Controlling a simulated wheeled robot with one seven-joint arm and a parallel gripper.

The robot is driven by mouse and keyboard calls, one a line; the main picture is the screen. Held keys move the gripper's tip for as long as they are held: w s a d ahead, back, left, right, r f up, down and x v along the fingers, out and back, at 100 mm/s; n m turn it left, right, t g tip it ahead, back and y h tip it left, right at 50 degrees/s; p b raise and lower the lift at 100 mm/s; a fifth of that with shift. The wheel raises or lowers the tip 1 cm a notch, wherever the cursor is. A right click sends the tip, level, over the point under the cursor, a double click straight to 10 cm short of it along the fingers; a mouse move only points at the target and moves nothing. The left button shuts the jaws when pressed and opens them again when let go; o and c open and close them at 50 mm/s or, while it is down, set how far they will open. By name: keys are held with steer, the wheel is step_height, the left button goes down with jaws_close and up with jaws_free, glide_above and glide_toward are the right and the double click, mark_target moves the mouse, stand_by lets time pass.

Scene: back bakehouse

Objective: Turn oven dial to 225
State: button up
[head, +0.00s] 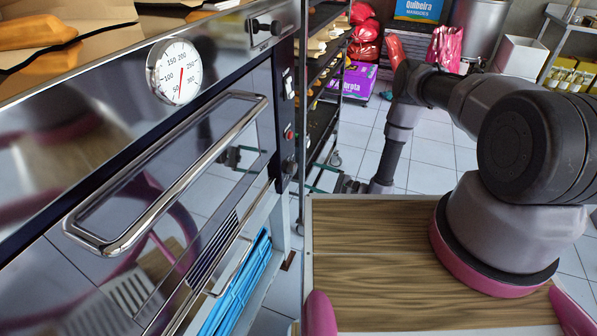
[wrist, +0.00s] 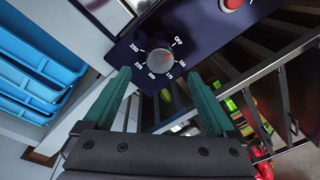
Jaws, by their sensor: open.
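The oven dial (wrist: 160,61) is a round grey knob on a dark panel, with white marks around it including OFF, 250 and 150. A small reddish mark on the knob seems to point up and right, near OFF. The dial also shows small and dark on the oven's right end in the head view (head: 289,166). My gripper (wrist: 159,76) is open, its two teal fingers apart on either side of the view just below the dial. Nothing is between them, and I cannot tell how far short of the knob they are. In the head view my gripper (head: 352,186) is small, right of the panel.
A red button (wrist: 231,3) sits above the dial on the panel. The oven door handle (head: 175,180) and a round gauge (head: 180,72) are on the oven front. Blue crates (wrist: 35,65) stand under the oven. A dark rack (head: 322,100) stands beyond it. Tiled floor (head: 425,160) is clear.

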mark_target(295, 169)
steer(key=x, duration=0.7)
steer(key=c, duration=1.4)
